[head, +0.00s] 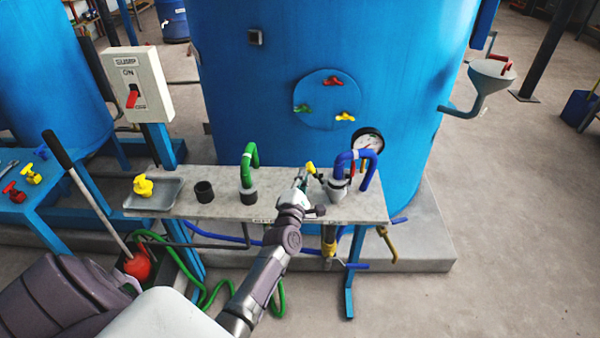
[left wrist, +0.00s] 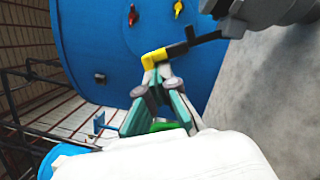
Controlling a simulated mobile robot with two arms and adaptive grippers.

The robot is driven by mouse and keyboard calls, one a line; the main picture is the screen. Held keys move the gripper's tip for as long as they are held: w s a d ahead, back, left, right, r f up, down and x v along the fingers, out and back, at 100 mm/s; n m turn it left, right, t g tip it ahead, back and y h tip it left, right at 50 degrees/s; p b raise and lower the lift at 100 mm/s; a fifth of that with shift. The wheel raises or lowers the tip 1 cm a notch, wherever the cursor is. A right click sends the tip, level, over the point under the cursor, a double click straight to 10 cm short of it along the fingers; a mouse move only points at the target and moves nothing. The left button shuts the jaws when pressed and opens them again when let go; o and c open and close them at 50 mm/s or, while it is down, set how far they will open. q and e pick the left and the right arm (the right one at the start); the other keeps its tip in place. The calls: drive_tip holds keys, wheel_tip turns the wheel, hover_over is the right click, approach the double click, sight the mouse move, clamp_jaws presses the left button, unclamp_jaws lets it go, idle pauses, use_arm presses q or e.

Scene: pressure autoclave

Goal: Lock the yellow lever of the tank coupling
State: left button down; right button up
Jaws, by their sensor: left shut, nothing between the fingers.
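The yellow lever (head: 310,167) sticks out to the left of the grey tank coupling (head: 338,190), at the right part of the grey bench. A blue hose (head: 346,157) rises from this coupling. My left gripper (head: 302,178) is just left of the lever. In the left wrist view the lever's yellow end (left wrist: 156,57) lies right at the tips of my left gripper (left wrist: 156,72); its dark arm runs right to the coupling (left wrist: 270,12). The fingers are shut and nothing is between them; whether they touch the lever I cannot tell. My right gripper is not in view.
The bench (head: 222,212) also carries a green hose (head: 250,160), a black ring (head: 204,192) and a tray (head: 168,205) with a yellow valve handle (head: 143,186). A gauge (head: 368,142) stands behind the coupling. The big blue tank (head: 240,90) closes off the back.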

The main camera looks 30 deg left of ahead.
sight(316, 170)
use_arm(q)
drive_tip(key=r+m+p, duration=0.1)
drive_tip(key=w+d+r+m+p, duration=0.1)
drive_tip(key=m+p, duration=0.1)
drive_tip(key=shift+d+m+g, duration=0.3)
drive_tip(key=shift+w+d+r+m+h+p, duration=0.1)
drive_tip(key=shift+w+d+m+h+p, duration=0.3)
drive_tip(key=shift+d+m, duration=0.2)
drive_tip(key=shift+d, duration=0.1)
